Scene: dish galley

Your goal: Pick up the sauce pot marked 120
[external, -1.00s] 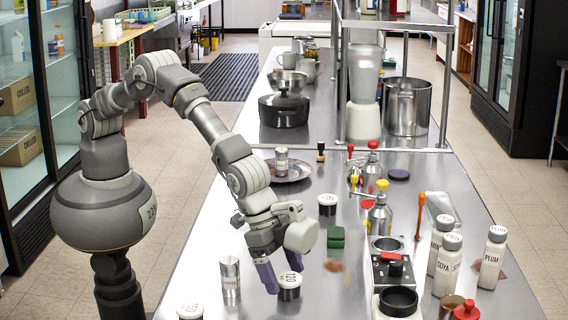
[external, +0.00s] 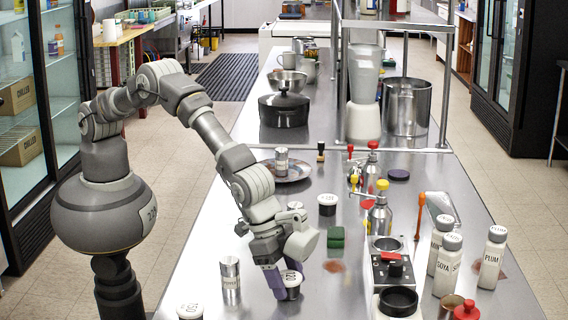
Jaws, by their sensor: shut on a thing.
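A small dark sauce pot with a white lid (external: 293,283) stands on the steel counter near the front middle. Its lid mark is partly covered and looks like 120, but the print is too small to be sure. My gripper (external: 285,279) points down over it, with purple fingers shut on its sides. The pot appears to be at counter height. A similar white-lidded pot (external: 190,312) stands at the front left edge, its number hard to read. Another (external: 327,203) stands farther back, behind my gripper.
A steel canister (external: 230,279) stands close left of my gripper. A green block (external: 336,238) lies behind right. A burner-like unit (external: 391,268) and white sauce bottles (external: 447,264) stand to the right. A plate (external: 292,171) and a black pot (external: 283,111) are farther back.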

